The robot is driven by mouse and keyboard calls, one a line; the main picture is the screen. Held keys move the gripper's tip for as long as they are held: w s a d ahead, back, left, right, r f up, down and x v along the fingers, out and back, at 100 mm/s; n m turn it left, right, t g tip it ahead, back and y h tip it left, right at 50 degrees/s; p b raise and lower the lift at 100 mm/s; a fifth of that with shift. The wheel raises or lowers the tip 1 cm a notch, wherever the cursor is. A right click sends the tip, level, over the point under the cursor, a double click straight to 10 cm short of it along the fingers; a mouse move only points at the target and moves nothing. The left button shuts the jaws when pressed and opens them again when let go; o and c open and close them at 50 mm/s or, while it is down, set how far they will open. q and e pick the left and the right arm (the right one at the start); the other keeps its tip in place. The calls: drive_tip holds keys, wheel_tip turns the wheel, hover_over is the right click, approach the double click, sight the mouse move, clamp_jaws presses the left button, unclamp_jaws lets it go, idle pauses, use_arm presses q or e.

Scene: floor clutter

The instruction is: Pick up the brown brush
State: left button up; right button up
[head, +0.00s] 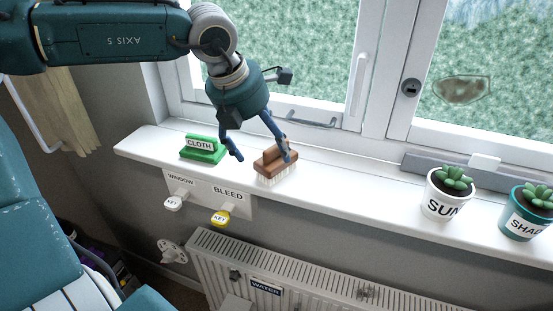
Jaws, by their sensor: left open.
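The brown brush (272,163) stands on the white windowsill with its pale bristles down. My left gripper (262,158) reaches down from above, open. Its right finger overlaps the right end of the brush in the picture; I cannot tell whether it touches. Its left finger hangs between the brush and the green cloth block, apart from the brush. My right gripper is not in view.
A green block marked CLOTH (203,149) sits left of the brush on the windowsill (350,183). Potted succulents marked SUN (443,205) and SHADE (526,222) stand at the right. A radiator (300,270) is below. The sill between brush and pots is clear.

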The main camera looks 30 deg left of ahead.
sight(273, 153)
use_arm(q)
drive_tip(key=p+x, duration=0.1)
drive_tip(key=x, duration=0.1)
drive_tip(key=p+x, duration=0.1)
drive_tip(key=shift+w+d+f, duration=0.2)
drive_tip(key=shift+w, duration=0.2)
drive_tip(key=shift+w+f+p, duration=0.25)
drive_tip(key=shift+f+p, duration=0.05)
drive_tip(key=shift+f, duration=0.2)
drive_tip(key=shift+c, duration=0.7)
drive_tip(key=c, duration=1.3)
drive_tip(key=shift+o, duration=0.2)
drive_tip(key=shift+r, duration=0.1)
drive_tip(key=shift+r, duration=0.3)
wheel_tip(273, 153, up, 19)
drive_tip(key=b, duration=0.4)
drive_tip(key=shift+s, duration=0.1)
